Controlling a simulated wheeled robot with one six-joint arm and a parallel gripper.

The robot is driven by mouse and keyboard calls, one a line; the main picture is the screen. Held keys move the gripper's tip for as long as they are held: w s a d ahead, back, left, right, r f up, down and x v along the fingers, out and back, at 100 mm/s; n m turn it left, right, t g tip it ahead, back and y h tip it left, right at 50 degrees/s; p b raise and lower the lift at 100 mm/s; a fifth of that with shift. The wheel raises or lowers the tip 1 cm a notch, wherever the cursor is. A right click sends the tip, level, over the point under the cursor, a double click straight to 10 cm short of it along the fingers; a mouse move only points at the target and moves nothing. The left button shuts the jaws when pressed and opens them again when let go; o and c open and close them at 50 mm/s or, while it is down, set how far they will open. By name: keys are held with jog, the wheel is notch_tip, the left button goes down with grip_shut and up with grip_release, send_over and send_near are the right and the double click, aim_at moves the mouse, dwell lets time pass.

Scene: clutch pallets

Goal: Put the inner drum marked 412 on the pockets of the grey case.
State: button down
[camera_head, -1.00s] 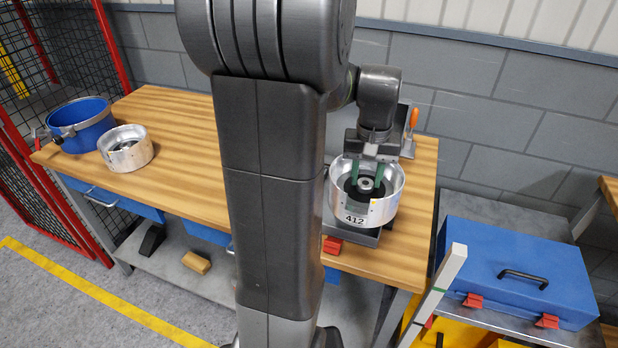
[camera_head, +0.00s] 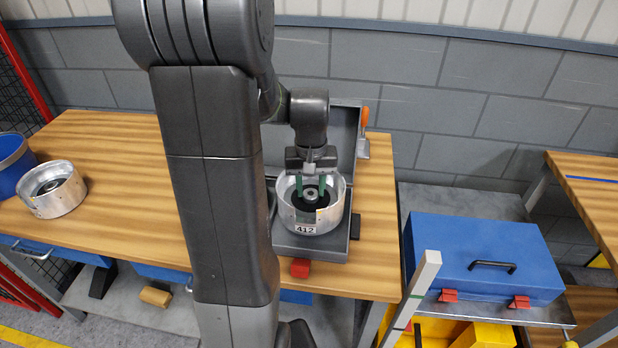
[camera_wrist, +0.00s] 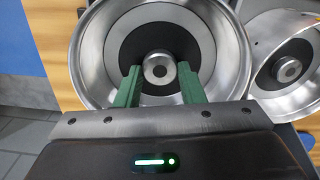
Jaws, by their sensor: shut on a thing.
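The silver drum marked 412 (camera_head: 332,211) has a dark ring and a central hub inside. My gripper (camera_head: 311,187) points down into it, its green fingers shut on the hub; the wrist view shows a finger on each side of the hub (camera_wrist: 158,67). The drum looks level over the open grey case (camera_head: 285,242), whose lid (camera_head: 344,125) stands up behind. The drum covers most of the case's inside, so the pockets are hidden. I cannot tell whether the drum touches the case.
Another silver drum (camera_head: 40,197) stands at the bench's left beside a blue drum (camera_head: 12,165). The wrist view shows one more drum (camera_wrist: 262,28) close by. An orange-handled tool (camera_head: 364,125) is by the lid. A blue toolbox (camera_head: 500,245) stands right of the bench.

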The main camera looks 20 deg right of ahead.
aim_at(311, 193)
jog(key=shift+f, duration=1.85)
jog(key=shift+f, duration=0.15)
jog(key=c, duration=0.9)
grip_release()
jog(key=shift+c, duration=0.2)
notch_tip(311, 193, up, 12)
